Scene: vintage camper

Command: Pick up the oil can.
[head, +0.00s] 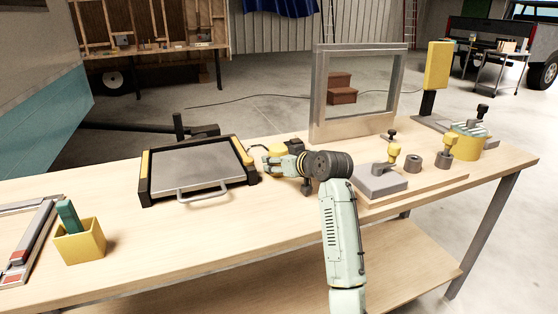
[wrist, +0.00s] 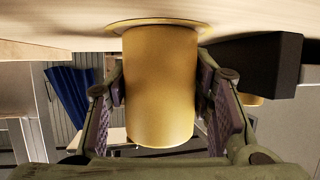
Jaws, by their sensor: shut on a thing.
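The oil can, as I take it, is the yellow cylinder (wrist: 160,85) with a flared rim, which fills the middle of the wrist view. My gripper (wrist: 160,115) has one finger on each side of it and is shut on it. The wrist picture looks upside down, with the wooden bench top along its upper edge. The can's rim is at the bench top, and I see no clear gap there. In the head view my gripper (head: 274,165) is low over the bench, and only a little of the yellow can (head: 277,149) shows behind it.
A black block (wrist: 262,65) is close beside the can. A grey tray-like plate with a handle (head: 190,171) is left of my gripper. A metal frame (head: 317,95) stands behind. A board with a grey block (head: 378,181) is to the right.

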